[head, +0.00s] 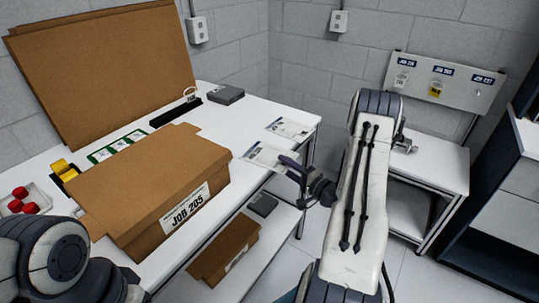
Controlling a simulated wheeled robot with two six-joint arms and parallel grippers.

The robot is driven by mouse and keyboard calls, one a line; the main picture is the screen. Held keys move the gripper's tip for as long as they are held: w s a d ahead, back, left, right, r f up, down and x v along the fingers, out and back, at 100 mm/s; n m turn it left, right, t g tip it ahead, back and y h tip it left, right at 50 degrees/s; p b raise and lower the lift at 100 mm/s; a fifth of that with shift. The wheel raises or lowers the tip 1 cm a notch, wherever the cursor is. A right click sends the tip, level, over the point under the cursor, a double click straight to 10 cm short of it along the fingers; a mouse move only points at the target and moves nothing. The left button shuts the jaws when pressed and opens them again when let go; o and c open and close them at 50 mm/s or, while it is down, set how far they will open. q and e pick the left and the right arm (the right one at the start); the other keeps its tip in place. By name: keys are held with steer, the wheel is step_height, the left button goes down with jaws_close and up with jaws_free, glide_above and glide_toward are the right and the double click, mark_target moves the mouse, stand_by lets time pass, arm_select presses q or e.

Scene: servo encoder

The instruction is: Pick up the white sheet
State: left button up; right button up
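Two white printed sheets lie on the right part of the white table. The nearer sheet (266,156) is at the front edge, and the farther sheet (289,128) lies near the back right corner. My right gripper (289,166) is at the right end of the nearer sheet, its dark fingers overlapping that end in the head view. I cannot tell whether the fingers are closed on the paper. My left arm is at the bottom left; its gripper is mostly cut off or hidden, and its state does not show.
A brown box (150,185) labelled JOB 205 stands on the table (222,122), with red items (20,200) at left and a tall cardboard panel (100,70) behind. A lower shelf holds another box (222,250). A side table with a tag board (445,82) stands at right.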

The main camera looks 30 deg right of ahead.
jaws_close()
steer(key=shift+r, duration=0.15)
steer(key=shift+r, duration=0.25)
step_height(320, 180, up, 4)
steer(key=shift+f, duration=0.1)
steer(key=s+d+r, duration=0.6)
steer(key=s+d, duration=0.2)
steer(key=shift+d+r, duration=0.15)
steer(key=shift+r, duration=0.1)
